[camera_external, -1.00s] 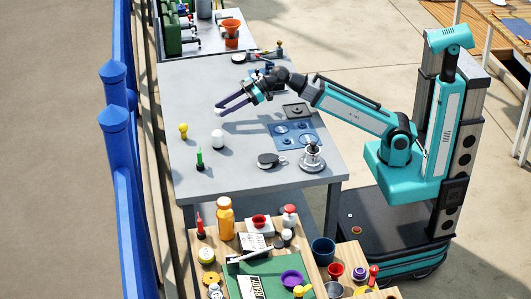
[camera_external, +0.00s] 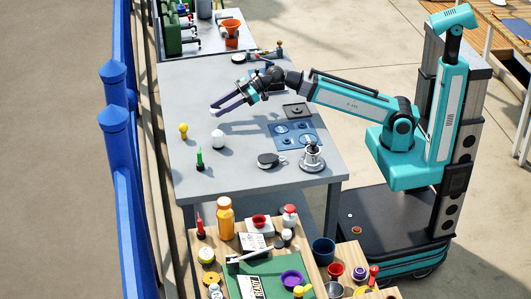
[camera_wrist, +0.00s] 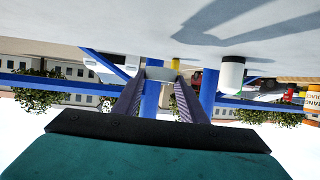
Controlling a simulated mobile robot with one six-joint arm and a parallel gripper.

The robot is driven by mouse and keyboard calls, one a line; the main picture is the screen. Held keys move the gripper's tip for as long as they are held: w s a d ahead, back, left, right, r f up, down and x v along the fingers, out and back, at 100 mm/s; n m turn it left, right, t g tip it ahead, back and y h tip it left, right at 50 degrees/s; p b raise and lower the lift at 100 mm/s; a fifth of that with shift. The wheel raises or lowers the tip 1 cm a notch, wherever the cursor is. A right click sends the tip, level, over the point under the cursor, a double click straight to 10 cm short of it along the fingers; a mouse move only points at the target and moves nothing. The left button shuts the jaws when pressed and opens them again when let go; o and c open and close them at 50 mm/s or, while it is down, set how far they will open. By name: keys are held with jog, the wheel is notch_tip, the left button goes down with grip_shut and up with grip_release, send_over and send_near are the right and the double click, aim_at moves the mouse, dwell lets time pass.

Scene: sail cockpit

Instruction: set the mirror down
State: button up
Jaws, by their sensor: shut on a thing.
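My gripper (camera_external: 217,110) is raised over the left middle of the grey table, its two dark purple fingers pointing left. In the wrist view its fingers (camera_wrist: 160,82) are shut on a small flat grey piece, which I take for the mirror (camera_wrist: 160,74). The mirror spans the gap between the fingertips. In the outside view it is too small or hidden to make out. The fingers' shadow lies on the tabletop, apart from them, so the gripper is above the surface.
A white jar (camera_external: 218,139), yellow bulb (camera_external: 183,130) and green-handled tool (camera_external: 199,158) stand on the grey table (camera_external: 235,178). A blue plate with round parts (camera_external: 294,137), a black round thing (camera_external: 270,160) and a silver winch (camera_external: 312,158) lie right. The far-left tabletop is bare.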

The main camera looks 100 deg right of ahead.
aim_at(206, 123)
jog(key=p, duration=0.5)
jog(key=shift+w+r, duration=0.15)
jog(key=shift+w, duration=0.15)
jog(key=p, duration=0.6)
jog(key=shift+d+p, duration=0.2)
jog(key=shift+p, duration=0.1)
jog(key=shift+w+f, duration=0.3)
jog(key=shift+w, duration=0.05)
jog(key=shift+w+d+f, duration=0.15)
jog(key=shift+w+d, duration=0.05)
jog(key=shift+w, duration=0.95)
jog(key=shift+w+d+f, duration=0.1)
jog(key=shift+w+d, duration=0.05)
jog(key=shift+w, duration=1)
jog(key=shift+f+p, duration=0.1)
jog(key=shift+p, duration=0.2)
jog(key=shift+f, duration=1.65)
jog(key=shift+f, duration=0.2)
